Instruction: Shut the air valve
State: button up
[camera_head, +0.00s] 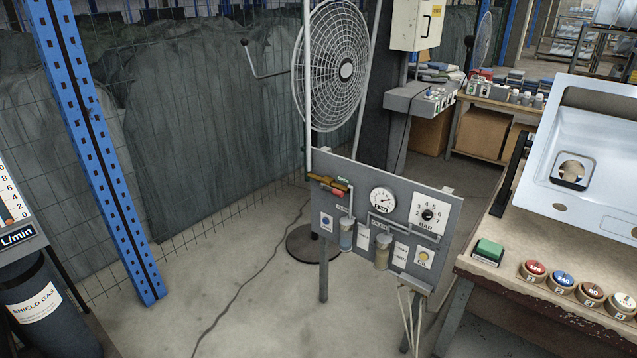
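A grey air panel (352,260) stands on legs in the middle of the view. At its upper left is a brass valve body (325,182) with a small red part (337,192) that looks like its handle. The red part appears to lie roughly along the pipe, but it is too small to tell its exact angle. A round pressure gauge (382,200) and a BAR dial with a black knob (428,215) sit to the right of the valve. My gripper is not in view.
A workbench (500,278) with a steel sink (608,160) stands right of the panel. A pedestal fan (333,65) stands behind it. A blue post (100,150) and a shield gas cylinder (45,310) are at left. Floor (230,290) left of the panel is clear except for a cable.

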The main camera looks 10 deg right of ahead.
aim_at(336, 192)
jog(key=i, duration=0.2)
jog(key=u, duration=0.4)
jog(key=k, duration=1.4)
jog(key=u, duration=0.1)
jog(key=i, duration=1.1)
jog(key=u, duration=0.4)
jog(key=i, duration=0.8)
jog(key=u, duration=0.55)
